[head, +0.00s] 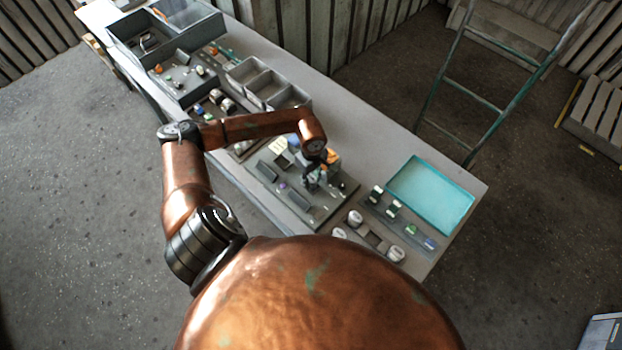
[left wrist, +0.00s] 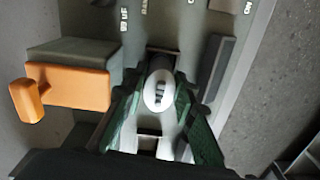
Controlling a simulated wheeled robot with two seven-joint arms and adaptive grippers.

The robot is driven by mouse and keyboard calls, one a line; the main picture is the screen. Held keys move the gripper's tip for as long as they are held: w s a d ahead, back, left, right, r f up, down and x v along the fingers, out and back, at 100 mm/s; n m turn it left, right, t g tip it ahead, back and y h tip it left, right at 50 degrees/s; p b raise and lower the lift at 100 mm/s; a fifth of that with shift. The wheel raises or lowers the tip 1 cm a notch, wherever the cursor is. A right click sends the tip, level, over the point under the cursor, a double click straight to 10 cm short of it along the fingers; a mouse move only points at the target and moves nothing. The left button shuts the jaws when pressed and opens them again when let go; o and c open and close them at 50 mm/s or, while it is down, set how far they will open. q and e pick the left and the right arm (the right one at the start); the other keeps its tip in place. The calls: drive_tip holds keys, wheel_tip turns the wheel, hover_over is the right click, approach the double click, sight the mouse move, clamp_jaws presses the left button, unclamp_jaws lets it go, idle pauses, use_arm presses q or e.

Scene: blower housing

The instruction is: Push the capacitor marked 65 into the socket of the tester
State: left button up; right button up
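The tester (head: 330,205) is a grey panel on the bench in the head view. In the left wrist view the tester panel (left wrist: 205,22) carries white lettering, partly cut off. My left gripper (head: 311,180) is over the tester, pointing down. In the left wrist view the dark green fingers of the left gripper (left wrist: 161,98) close in on both sides of a capacitor (left wrist: 158,90) with a white oval top and dark marks. The marks are too small to read for sure. The socket is not clearly visible, and the capacitor's lower end is hidden. My right gripper is not in view.
An orange part (left wrist: 68,87) stands close to the left of the gripper. Several white-topped cylinders (head: 355,217) stand in a grey tray to the right, by a flat turquoise tray (head: 430,195). Grey bins (head: 268,84) are farther back along the bench.

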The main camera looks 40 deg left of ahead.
use_arm(q)
drive_tip(key=o, duration=0.4)
drive_tip(key=shift+r, duration=0.5)
wheel_tip(320, 180, up, 11)
idle(0.6)
